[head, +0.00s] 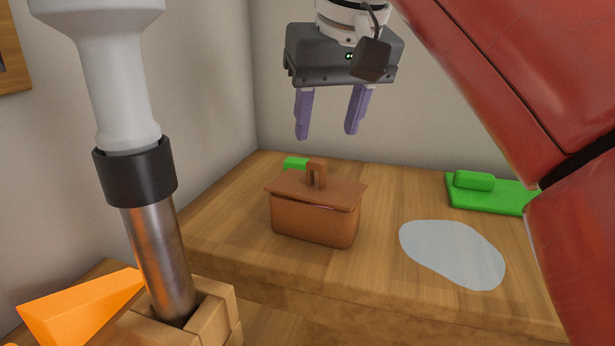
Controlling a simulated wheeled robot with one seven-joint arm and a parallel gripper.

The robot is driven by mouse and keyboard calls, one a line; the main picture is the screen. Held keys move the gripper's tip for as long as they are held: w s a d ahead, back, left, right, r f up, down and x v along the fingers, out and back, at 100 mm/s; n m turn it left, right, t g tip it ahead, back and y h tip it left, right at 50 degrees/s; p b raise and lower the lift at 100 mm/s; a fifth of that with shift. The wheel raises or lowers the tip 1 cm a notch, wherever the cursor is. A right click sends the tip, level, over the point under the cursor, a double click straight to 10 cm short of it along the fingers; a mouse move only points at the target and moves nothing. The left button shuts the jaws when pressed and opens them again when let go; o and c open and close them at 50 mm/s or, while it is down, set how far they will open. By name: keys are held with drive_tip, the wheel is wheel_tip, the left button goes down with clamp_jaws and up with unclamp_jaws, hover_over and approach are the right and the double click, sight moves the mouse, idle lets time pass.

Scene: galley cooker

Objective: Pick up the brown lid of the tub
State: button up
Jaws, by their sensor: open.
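The brown lid (330,192) lies on top of the brown tub (315,222), with an upright looped handle (316,173) at its middle. The lid looks slightly tilted, with a thin dark gap showing along the tub's front rim. The tub stands on the wooden counter. My gripper (327,135) hangs above the lid with its two purple fingers pointing down. It is open and empty, and its fingertips are apart from the handle.
A pale blue flat patch (453,254) lies on the counter right of the tub. A green block-like object (490,194) lies at the back right. Another green thing (296,163) is partly hidden behind the tub. An orange object (80,308) is at lower left. Walls stand behind and left.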

sight(318, 162)
drive_tip(key=b+x, duration=0.1)
drive_tip(key=x, duration=0.6)
drive_tip(key=shift+a+f, duration=0.15)
drive_tip(key=shift+f, duration=0.05)
drive_tip(key=shift+c, duration=0.4)
clamp_jaws()
